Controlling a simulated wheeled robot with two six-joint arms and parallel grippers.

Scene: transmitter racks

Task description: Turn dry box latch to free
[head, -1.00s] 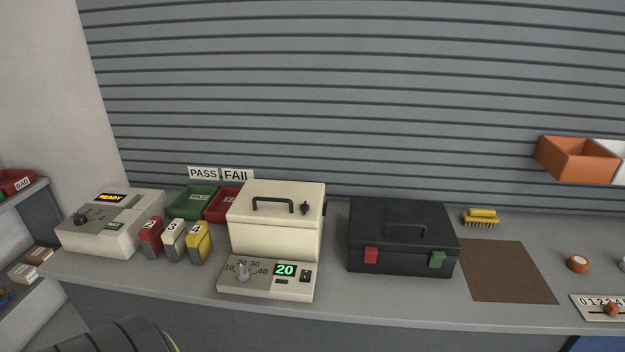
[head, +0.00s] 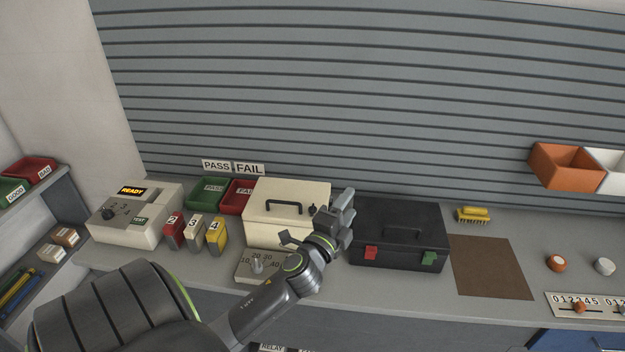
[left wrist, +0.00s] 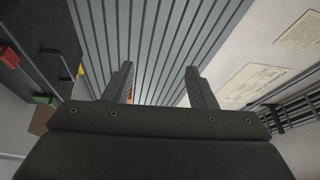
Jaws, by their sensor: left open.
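The cream box (head: 262,231) stands on the bench with a black handle (head: 284,206) on its lid. A small black latch knob (head: 312,209) shows at the right of the lid, just left of my gripper. My left gripper (head: 345,208) is beside the box's right side, between it and the black case. My right gripper is out of view.
The black case (head: 397,235) with red and green latches stands close on the right. Red, white and yellow numbered blocks (head: 195,232) and a cream tester (head: 136,215) stand on the left. Green and red trays (head: 206,194) are behind. A brown mat (head: 491,267) lies bare at right.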

